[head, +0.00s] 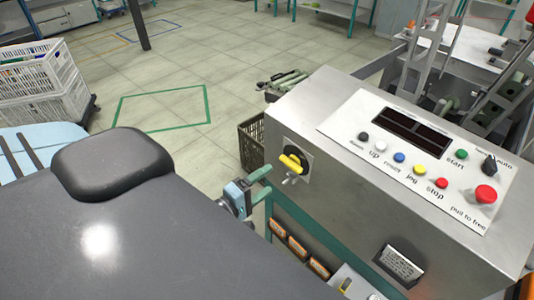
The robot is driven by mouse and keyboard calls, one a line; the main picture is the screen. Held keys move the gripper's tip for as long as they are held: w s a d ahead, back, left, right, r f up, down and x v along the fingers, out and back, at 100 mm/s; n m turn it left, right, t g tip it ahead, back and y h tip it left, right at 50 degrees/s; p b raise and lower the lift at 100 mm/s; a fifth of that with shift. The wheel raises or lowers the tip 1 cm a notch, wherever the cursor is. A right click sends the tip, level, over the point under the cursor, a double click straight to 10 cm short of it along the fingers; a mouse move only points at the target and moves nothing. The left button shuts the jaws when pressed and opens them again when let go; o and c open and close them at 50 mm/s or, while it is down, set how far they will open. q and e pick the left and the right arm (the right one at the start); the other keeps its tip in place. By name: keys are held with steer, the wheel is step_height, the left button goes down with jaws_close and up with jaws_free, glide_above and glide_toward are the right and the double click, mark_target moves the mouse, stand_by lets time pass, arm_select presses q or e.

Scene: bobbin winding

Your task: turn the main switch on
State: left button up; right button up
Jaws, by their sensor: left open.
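The main switch (291,162) is a yellow rotary handle on a dark plate, on the left side face of the grey metal control cabinet (350,200). Its handle sits slanted, and a small metal piece shows just below it. My left gripper (268,181) is to the left of the switch and slightly below it. Its two teal fingers are apart and point toward the cabinet side. Nothing shows between them, and they look clear of the handle. My right gripper is not in view.
The sloped control panel (345,125) carries several coloured buttons, a dark display, a black selector (489,165) and a red mushroom button (486,194). A brown crate (252,142) stands on the floor behind my gripper. White crates (40,85) are at far left. Open tiled floor lies beyond.

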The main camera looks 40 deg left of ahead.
mark_target(288, 166)
arm_select(q)
steer(key=w, duration=0.2)
steer(key=w+b, duration=0.1)
steer(key=w, duration=0.1)
steer(key=w+d+b, duration=0.1)
steer(key=w, duration=0.2)
steer(key=shift+d+f, duration=0.1)
steer(key=shift+f, duration=0.05)
steer(key=shift+w, duration=0.2)
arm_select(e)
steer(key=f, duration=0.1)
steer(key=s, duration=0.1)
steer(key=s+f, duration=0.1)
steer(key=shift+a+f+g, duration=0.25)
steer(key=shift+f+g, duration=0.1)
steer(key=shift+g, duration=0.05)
arm_select(q)
steer(key=shift+w+d, duration=0.1)
steer(key=shift+w, duration=0.45)
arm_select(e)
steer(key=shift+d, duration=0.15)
arm_select(q)
steer(key=shift+w+d, duration=0.1)
steer(key=shift+w, duration=0.4)
steer(key=shift+w, duration=0.15)
steer(key=shift+c, duration=0.4)
